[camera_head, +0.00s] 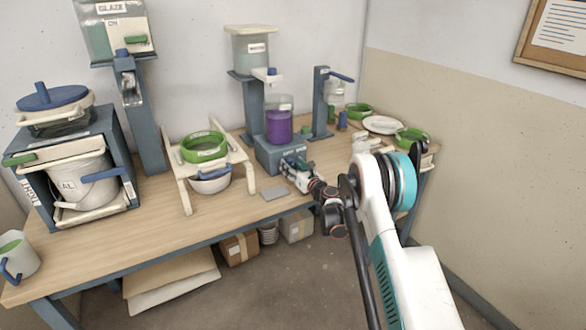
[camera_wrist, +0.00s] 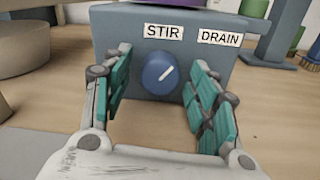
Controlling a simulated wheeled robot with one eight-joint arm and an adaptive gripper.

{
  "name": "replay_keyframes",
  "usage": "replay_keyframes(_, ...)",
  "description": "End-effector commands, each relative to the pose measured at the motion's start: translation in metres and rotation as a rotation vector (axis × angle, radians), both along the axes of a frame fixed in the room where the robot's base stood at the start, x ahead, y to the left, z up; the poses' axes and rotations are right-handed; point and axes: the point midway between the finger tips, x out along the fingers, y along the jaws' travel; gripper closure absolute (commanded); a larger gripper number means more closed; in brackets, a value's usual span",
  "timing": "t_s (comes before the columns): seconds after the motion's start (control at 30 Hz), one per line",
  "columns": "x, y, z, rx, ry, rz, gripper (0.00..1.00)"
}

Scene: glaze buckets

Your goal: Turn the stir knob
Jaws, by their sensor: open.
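The stir knob (camera_wrist: 160,73) is a round blue dial with a white pointer line, which points up and to the right. It sits on the front of a grey-blue base box (camera_wrist: 120,30), under a label reading STIR (camera_wrist: 163,32). My gripper (camera_wrist: 158,90) is open, with one teal-padded finger on each side of the knob and visible gaps between. In the head view my gripper (camera_head: 297,172) is at the front of the base box (camera_head: 268,150) and hides the knob. A clear vessel of purple liquid (camera_head: 279,126) stands on the box.
A cream rack with a green ring (camera_head: 204,146) stands to the left. A blue-levered stand (camera_head: 322,105), green bowls and a white plate (camera_head: 381,125) are to the right.

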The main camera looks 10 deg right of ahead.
Motion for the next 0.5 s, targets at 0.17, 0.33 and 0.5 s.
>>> replay_keyframes(0.17,-0.0001,-0.0001,0.0002,0.0,0.0,0.0,0.48)
replay_keyframes(0.33,-0.0003,-0.0001,0.0002,0.0,0.0,0.0,0.87)
replay_keyframes(0.5,-0.0003,-0.0001,0.0001,-0.001,0.0,0.0,0.9)
